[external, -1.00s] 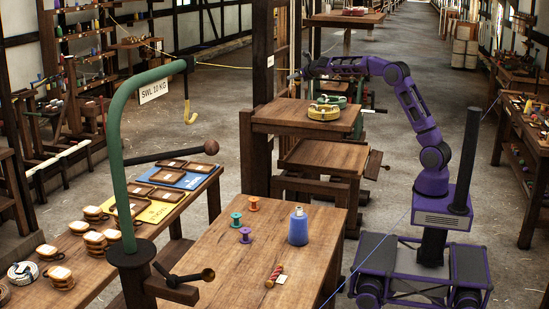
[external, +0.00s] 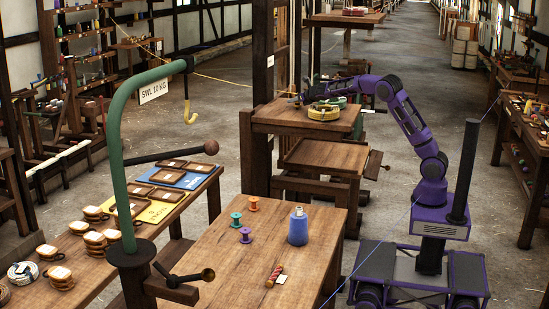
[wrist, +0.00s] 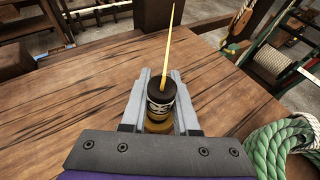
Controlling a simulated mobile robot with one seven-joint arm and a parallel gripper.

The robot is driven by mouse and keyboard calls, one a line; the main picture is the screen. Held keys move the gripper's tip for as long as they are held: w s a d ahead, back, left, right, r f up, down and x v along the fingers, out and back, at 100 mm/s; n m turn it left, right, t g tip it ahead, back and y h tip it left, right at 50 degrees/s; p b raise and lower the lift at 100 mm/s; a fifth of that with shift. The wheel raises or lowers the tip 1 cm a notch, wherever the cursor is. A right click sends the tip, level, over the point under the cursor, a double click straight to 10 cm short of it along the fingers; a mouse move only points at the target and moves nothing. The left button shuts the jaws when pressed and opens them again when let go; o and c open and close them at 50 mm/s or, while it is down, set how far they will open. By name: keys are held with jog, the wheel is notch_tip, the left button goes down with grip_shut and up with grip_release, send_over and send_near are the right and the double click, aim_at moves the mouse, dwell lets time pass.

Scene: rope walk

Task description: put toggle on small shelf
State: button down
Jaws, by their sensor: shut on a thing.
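My gripper (wrist: 159,110) is shut on a dark, round-topped piece bound with pale twine, which looks like the toggle (wrist: 160,92). A yellow line (wrist: 170,45) runs from it, away from me. In the external view my gripper (external: 297,98) is low over the left part of a small wooden shelf (external: 272,118); the toggle is too small to make out there. The shelf's brown boards (wrist: 75,90) lie beneath the toggle in the wrist view. I cannot tell whether the toggle touches them.
A yellow coil (external: 323,112) sits on the shelf, right of my gripper. A green-and-white rope coil (wrist: 285,142) lies at the right in the wrist view. A dark post (external: 263,60) stands beside the shelf. A lower wooden shelf (external: 325,155) is in front.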

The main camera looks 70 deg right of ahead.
jog(key=shift+r, duration=0.1)
jog(key=c, duration=0.7)
grip_release()
jog(key=shift+o, duration=0.2)
jog(key=shift+r, duration=0.15)
jog(key=shift+s+a, duration=0.25)
jog(key=shift+s, duration=0.05)
jog(key=b+v, duration=0.2)
jog(key=v, duration=0.9)
jog(key=shift+s+a, duration=0.1)
jog(key=shift+s, duration=0.05)
